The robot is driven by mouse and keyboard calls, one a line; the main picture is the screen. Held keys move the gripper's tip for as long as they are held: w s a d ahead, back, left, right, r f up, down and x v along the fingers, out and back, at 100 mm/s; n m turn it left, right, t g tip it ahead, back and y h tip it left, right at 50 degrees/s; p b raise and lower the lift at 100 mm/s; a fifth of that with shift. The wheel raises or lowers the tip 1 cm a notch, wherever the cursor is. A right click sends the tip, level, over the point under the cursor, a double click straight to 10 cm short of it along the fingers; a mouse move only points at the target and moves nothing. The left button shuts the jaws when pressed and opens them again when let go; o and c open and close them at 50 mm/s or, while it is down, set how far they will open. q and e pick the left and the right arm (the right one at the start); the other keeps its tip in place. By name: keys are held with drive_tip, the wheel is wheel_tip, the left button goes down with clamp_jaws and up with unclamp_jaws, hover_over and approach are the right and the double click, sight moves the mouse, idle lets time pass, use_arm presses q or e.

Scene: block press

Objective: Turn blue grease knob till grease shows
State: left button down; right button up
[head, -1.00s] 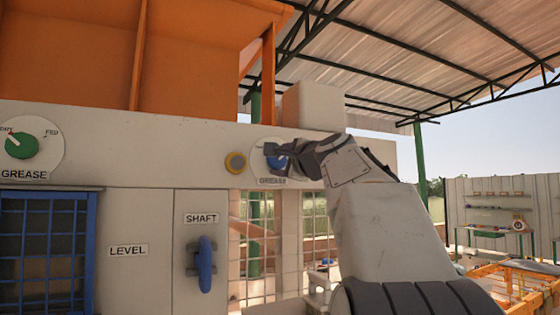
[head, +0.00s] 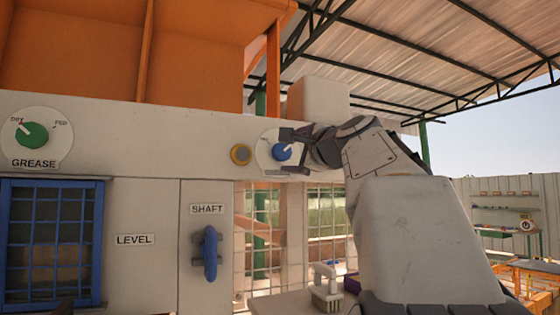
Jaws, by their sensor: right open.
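The blue grease knob (head: 282,152) sits on a round white dial (head: 264,150) on the machine's pale panel. A white pointer mark on the knob aims up and left. My right gripper (head: 284,153) is at the dial from the right, with its dark jaws open, one above and one below the knob. I cannot tell whether the jaws touch it. The dial's right side and lower label are hidden by the gripper. A green knob (head: 34,136) on another dial, labelled GREASE, DRY and FED, is at the far left, its pointer toward DRY. My left gripper is not in view.
A blue shaft handle (head: 210,253) and a blue barred window (head: 50,245) are lower left. A brush (head: 325,288) stands on a pale ledge below. Open air lies right of the panel.

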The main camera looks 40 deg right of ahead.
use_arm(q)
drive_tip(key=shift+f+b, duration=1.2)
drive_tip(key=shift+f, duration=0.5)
use_arm(e)
drive_tip(key=v, duration=0.6)
drive_tip(key=shift+s+f, duration=0.1)
